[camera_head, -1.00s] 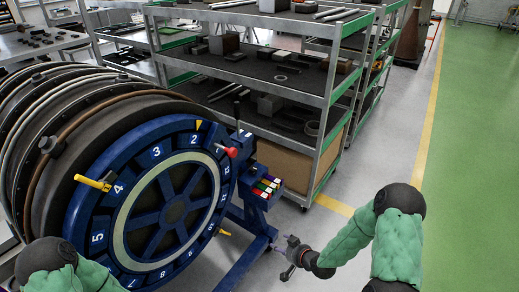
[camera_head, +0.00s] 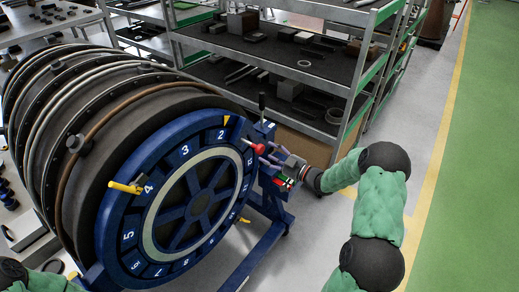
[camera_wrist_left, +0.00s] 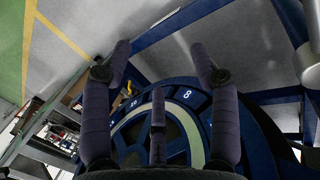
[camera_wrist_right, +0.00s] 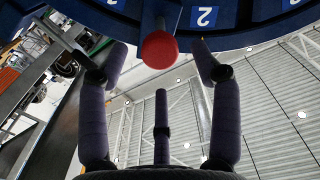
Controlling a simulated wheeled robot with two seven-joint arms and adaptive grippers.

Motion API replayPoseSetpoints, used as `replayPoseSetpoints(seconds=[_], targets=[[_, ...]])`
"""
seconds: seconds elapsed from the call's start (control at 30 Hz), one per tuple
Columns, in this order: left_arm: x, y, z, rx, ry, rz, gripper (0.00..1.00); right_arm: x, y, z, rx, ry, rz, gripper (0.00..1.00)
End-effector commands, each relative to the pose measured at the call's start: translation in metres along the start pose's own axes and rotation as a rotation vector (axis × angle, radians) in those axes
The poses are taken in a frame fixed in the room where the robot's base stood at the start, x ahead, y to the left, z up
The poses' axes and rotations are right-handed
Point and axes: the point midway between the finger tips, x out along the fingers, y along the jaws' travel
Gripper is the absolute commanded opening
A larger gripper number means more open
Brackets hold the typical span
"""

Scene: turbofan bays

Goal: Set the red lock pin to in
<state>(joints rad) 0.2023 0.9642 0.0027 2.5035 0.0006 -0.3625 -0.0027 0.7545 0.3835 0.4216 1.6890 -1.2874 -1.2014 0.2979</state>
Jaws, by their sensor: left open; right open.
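The red lock pin (camera_head: 257,148) sticks out from the upper right of the blue numbered ring (camera_head: 136,222), near the number 2. In the right wrist view its round red knob (camera_wrist_right: 160,49) shows between and beyond my fingertips. My right gripper (camera_head: 268,152) is open, just right of the pin in the head view, and the fingers do not visibly grip it. My left gripper (camera_wrist_left: 160,58) is open and empty, facing the ring's lower part by the number 8. In the head view only part of my left arm shows at the lower left, its gripper hidden.
A yellow handle (camera_head: 125,187) sticks out at the ring's left. A black lever (camera_head: 261,103) stands above the pin. A block with coloured pieces (camera_head: 285,182) sits below my right gripper. A shelf rack (camera_head: 345,95) stands behind. The green floor at right is clear.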

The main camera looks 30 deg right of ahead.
Motion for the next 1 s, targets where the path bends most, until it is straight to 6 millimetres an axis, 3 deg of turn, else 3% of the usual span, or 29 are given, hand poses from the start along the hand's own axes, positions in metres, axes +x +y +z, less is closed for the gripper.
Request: replayPoseSetpoints(seconds=[0.1,0.3,0.7,0.73,0.93,1.0], targets=[[-0.001,0.0,0.0,0.0,0.001,0.0,0.61,0.021,-0.001,0.0,0.0,0.0,-0.002,0.64],[-0.002,0.001,0.0,0.0,0.001,0.0,0.61,0.043,0.0,0.0,0.0,-0.001,-0.001,0.64],[-0.002,0.001,0.0,0.0,0.001,0.0,0.61,0.05,0.0,0.0,0.001,-0.001,0.002,0.64],[-0.002,0.001,0.0,0.0,0.001,0.0,0.61,0.05,0.0,0.0,0.001,-0.001,0.002,0.61],[-0.002,0.001,0.0,0.0,0.001,0.0,0.61,0.05,0.0,0.0,0.001,-0.001,0.001,0.05],[-0.002,0.001,0.0,0.0,0.001,0.0,0.61,0.05,0.0,0.0,0.001,-0.001,0.002,0.0]])
